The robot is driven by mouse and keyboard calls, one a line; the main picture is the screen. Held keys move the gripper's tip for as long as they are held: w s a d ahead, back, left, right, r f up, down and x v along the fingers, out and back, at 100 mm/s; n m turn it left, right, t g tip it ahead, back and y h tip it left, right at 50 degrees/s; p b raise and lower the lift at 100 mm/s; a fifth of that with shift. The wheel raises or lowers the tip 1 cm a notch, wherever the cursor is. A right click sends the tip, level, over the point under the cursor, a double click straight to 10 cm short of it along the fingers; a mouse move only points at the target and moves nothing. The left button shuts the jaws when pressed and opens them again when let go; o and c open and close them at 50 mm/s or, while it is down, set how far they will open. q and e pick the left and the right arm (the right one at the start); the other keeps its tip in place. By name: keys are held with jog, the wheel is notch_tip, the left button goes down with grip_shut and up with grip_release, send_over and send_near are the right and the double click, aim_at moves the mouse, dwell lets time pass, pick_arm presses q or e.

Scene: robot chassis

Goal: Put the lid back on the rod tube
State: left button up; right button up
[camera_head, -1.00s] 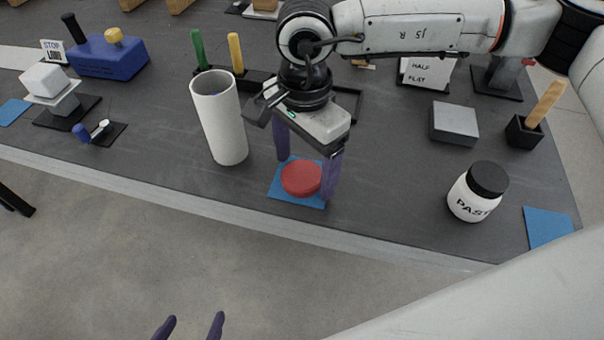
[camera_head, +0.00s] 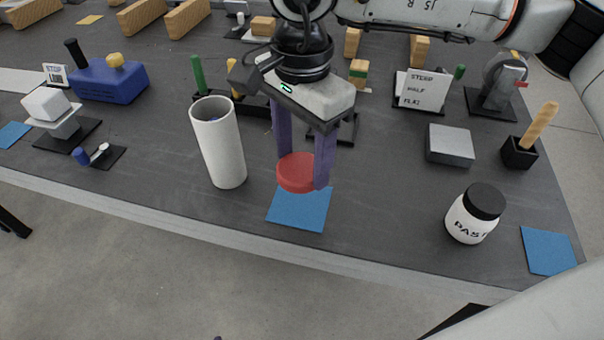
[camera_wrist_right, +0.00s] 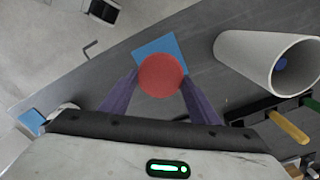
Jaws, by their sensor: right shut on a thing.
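The red round lid (camera_head: 296,172) is held between the purple fingers of my right gripper (camera_head: 301,170), above the blue square mat (camera_head: 299,208). In the right wrist view the lid (camera_wrist_right: 161,75) sits between both fingertips, with the blue mat (camera_wrist_right: 150,45) behind it. The white rod tube (camera_head: 219,147) stands upright and open-topped to the left of the gripper, apart from it. Something blue shows inside the tube (camera_wrist_right: 262,57) in the right wrist view. My left gripper cannot be made out in the head view now.
A white paste jar (camera_head: 474,213) with a black cap stands to the right. A rack with green and yellow handles (camera_head: 198,76) is close behind the tube. A grey block (camera_head: 450,145) lies further right. The table front between tube and jar is mostly clear.

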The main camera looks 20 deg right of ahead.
jog(key=shift+r, duration=1.05)
jog(key=shift+s+d+f+n, duration=0.2)
jog(key=shift+d+n, duration=0.25)
jog(key=shift+n, duration=0.35)
jog(key=s+d+f+n, duration=0.2)
jog(key=d+n, duration=0.4)
jog(key=n, duration=0.6)
jog(key=shift+s+d+f, duration=0.3)
jog(key=shift+s+f, duration=0.1)
jog(key=shift+s, duration=0.1)
